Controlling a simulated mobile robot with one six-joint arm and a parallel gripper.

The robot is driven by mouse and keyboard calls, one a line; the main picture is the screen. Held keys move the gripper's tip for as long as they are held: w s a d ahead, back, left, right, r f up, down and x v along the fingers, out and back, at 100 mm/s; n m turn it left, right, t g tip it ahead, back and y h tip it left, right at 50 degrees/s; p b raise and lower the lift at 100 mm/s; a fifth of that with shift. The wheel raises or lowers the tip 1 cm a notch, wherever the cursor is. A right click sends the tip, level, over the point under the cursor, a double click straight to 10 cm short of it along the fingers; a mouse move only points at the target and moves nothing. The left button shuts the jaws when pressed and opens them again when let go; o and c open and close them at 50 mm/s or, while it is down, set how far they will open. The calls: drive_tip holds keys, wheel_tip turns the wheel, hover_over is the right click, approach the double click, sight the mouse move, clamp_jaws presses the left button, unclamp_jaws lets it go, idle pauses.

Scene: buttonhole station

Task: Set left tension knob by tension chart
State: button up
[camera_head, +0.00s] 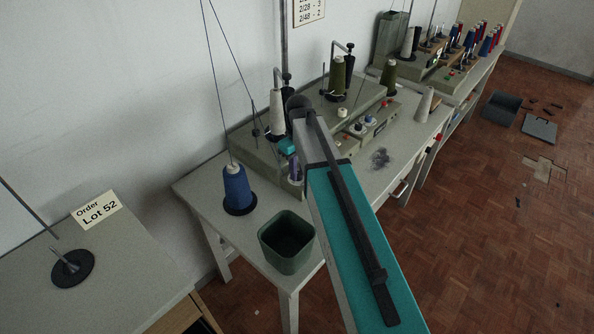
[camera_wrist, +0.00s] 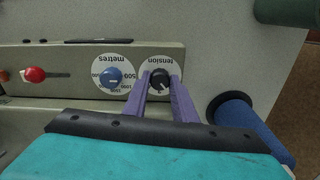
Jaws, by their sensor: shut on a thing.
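In the wrist view, a black tension knob (camera_wrist: 160,77) sits on a round white dial lettered "tension", seen upside down. My gripper (camera_wrist: 160,86) has its purple fingers shut on the knob's two sides. The dial's lower part is mostly hidden by the fingers, and the knob's setting is too small to read surely. In the head view, my gripper (camera_head: 295,167) is at the near left machine, and my arm hides the knob. The wall chart (camera_head: 309,11) is cut off at the top; its visible lines seem to read "2/28 - 3" and "2/48 - 2".
A blue metres knob (camera_wrist: 111,78) and a red knob (camera_wrist: 35,75) share the panel. A blue cone (camera_head: 237,187) and a green bin (camera_head: 287,242) stand close by on the table. An order card (camera_head: 97,211) reads "Lot 52". More winding machines stand farther back.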

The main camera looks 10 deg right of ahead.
sight(299, 174)
drive_tip(key=shift+s+f+n, duration=0.1)
drive_tip(key=shift+s+n, duration=0.05)
drive_tip(key=shift+n, duration=0.45)
drive_tip(key=o, duration=1)
drive_tip(key=shift+o, duration=0.2)
drive_tip(key=shift+r, duration=0.2)
drive_tip(key=shift+r+b, duration=0.3)
drive_tip(key=shift+r, duration=0.7)
wheel_tip(299, 174, up, 12)
drive_tip(key=b, duration=0.2)
drive_tip(key=shift+f, duration=0.2)
